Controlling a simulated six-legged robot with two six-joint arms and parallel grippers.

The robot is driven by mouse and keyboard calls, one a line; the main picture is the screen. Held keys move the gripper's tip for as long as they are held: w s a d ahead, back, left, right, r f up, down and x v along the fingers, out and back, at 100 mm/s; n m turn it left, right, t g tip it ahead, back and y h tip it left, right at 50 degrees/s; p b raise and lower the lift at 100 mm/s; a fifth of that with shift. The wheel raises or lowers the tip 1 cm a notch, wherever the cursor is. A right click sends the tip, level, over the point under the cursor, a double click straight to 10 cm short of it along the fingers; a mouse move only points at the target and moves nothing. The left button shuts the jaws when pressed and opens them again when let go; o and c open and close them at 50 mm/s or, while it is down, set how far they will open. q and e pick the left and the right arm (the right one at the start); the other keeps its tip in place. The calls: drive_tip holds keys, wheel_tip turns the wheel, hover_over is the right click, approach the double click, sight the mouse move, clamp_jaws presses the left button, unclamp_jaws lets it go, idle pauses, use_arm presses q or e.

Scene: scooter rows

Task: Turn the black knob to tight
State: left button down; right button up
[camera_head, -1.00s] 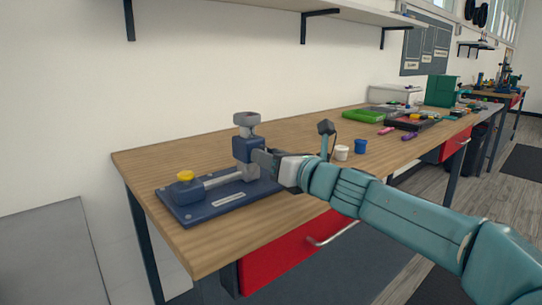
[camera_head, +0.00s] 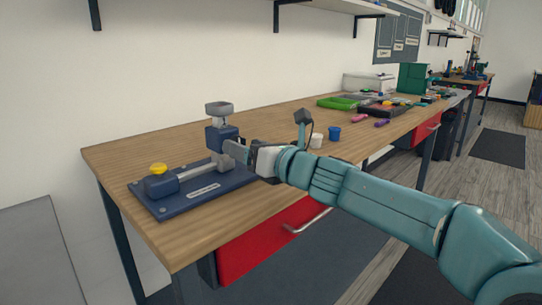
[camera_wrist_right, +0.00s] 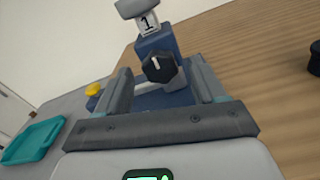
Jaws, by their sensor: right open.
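The black knob (camera_wrist_right: 158,67) is a faceted knob with a white line, on the front of a blue block (camera_wrist_right: 158,42) in the right wrist view. The line looks almost upright. My right gripper (camera_wrist_right: 162,80) is open, its two grey fingers on either side of the knob, with a gap showing on both sides. In the head view my right gripper (camera_head: 236,151) is beside the blue block (camera_head: 219,136) of the bench fixture, and it hides the knob there. A grey cup-like top and a label "1" sit above the block. My left gripper is out of view.
The fixture's blue base plate (camera_head: 190,203) with a yellow knob (camera_head: 158,169) lies on the wooden bench (camera_head: 128,157). A white cup (camera_head: 316,141) and a blue cup (camera_head: 335,133) stand to the right. A green tray (camera_head: 340,103) is farther back.

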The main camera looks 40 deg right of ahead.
drive_tip(key=s+d+p, duration=0.1)
drive_tip(key=s+p, duration=0.1)
drive_tip(key=s, duration=1.3)
drive_tip(key=shift+s, duration=0.2)
drive_tip(key=shift+s+d, duration=0.1)
